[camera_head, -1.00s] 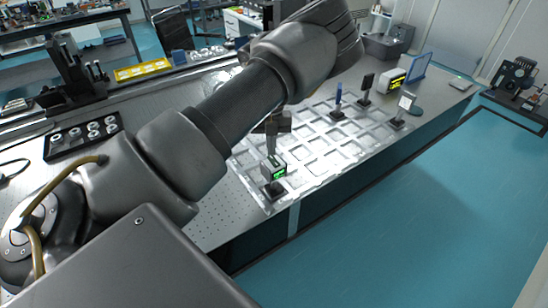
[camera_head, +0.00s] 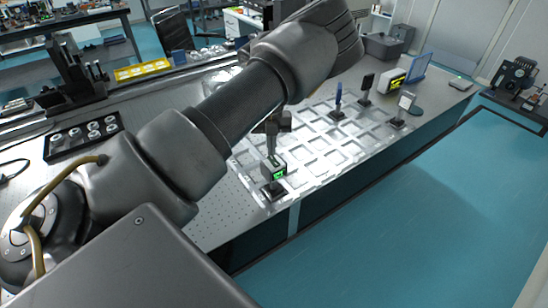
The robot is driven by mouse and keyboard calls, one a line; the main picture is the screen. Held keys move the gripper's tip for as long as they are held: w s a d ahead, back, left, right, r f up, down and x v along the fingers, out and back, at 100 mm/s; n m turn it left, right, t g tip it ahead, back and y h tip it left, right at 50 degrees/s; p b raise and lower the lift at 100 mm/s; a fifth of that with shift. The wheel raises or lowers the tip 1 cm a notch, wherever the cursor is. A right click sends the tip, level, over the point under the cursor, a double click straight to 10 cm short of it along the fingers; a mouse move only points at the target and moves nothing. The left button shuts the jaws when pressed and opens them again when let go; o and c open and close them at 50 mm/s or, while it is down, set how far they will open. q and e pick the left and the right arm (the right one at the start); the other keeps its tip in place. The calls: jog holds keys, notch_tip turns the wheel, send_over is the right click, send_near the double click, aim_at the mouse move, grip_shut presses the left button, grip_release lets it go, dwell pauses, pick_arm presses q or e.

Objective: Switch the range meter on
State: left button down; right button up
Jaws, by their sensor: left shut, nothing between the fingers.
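A small grey box with a lit green display (camera_head: 275,170), which looks like the range meter, stands on a dark base near the front left corner of the light grid plate (camera_head: 258,196). My left gripper (camera_head: 271,153) points down at the top of this box, its fingers shut and empty. The fingertips are at or just above the box's top; I cannot tell whether they touch. My left arm crosses the view and hides part of the table behind it. My right gripper is not in view.
A box with a yellow display (camera_head: 392,84) stands at the table's far end by a blue-framed panel (camera_head: 415,66). Several small posts, one blue (camera_head: 338,101), stand on the grid plate. A black tray of round parts (camera_head: 84,137) lies at left.

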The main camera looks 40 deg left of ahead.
pick_arm(q)
jog(key=shift+f+b, duration=0.55)
jog(key=shift+f, duration=0.35)
dwell(0.6)
jog(key=shift+r+p, duration=2.55)
jog(key=shift+r, duration=1.05)
jog(key=shift+a+f, duration=0.1)
jog(key=shift+f, duration=0.05)
